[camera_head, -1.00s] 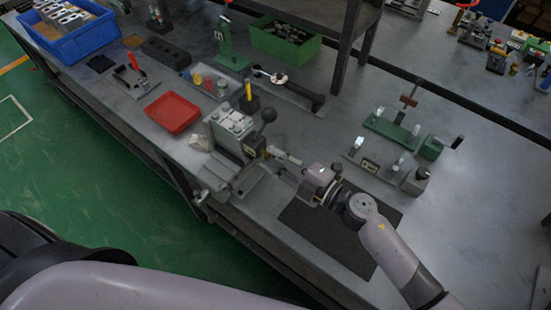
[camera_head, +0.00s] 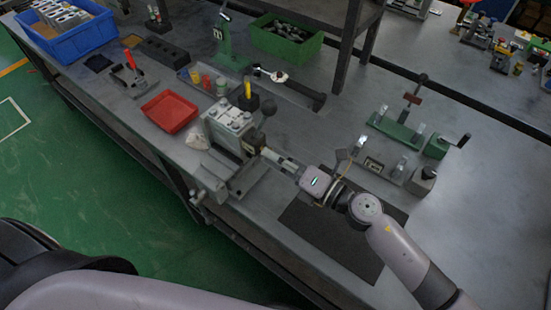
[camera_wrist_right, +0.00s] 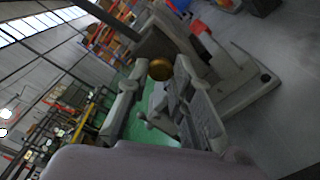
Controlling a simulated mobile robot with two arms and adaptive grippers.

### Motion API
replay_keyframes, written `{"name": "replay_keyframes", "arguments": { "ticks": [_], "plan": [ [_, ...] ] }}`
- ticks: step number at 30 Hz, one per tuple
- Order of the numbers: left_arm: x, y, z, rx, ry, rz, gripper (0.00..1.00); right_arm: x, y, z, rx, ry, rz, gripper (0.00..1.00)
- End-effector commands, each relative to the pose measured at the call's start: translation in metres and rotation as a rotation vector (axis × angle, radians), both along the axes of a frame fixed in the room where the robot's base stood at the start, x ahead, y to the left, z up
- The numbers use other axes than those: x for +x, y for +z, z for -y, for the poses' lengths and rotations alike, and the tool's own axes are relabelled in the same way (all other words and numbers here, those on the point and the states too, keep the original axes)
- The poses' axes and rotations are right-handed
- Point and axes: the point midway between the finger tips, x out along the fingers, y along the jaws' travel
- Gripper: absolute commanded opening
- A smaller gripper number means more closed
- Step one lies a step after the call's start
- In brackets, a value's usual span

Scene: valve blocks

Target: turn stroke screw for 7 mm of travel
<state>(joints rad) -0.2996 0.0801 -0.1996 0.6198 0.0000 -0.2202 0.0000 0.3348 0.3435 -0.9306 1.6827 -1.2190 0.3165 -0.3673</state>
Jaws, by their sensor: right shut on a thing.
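In the right wrist view a round brass knob (camera_wrist_right: 160,68), which appears to be the stroke screw's head, sits between the fingertips. The right gripper is shut on it. In the head view the fingers hide the screw. How far the screw has travelled cannot be read. My left gripper is not in view.
A red tray (camera_head: 169,111) lies left of the fixture, with a blue bin (camera_head: 75,28) farther back. A green bin (camera_head: 286,37) and a green-based fixture (camera_head: 397,130) stand behind and to the right. A dark mat (camera_head: 345,239) under my right arm is bare.

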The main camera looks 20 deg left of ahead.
Motion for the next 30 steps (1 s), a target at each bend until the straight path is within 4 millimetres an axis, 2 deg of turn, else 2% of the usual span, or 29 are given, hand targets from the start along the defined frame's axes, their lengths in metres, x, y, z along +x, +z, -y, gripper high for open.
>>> {"name": "replay_keyframes", "arguments": {
  "ticks": [1,21,30],
  "plan": [
    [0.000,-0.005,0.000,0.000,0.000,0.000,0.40,-0.001,-0.005,0.000,-0.020,0.001,0.043,0.00],
    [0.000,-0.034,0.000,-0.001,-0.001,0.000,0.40,0.001,-0.007,0.001,-0.235,0.002,0.636,0.00],
    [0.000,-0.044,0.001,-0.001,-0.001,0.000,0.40,0.001,-0.006,0.001,-0.314,0.002,0.852,0.00]
  ]
}}
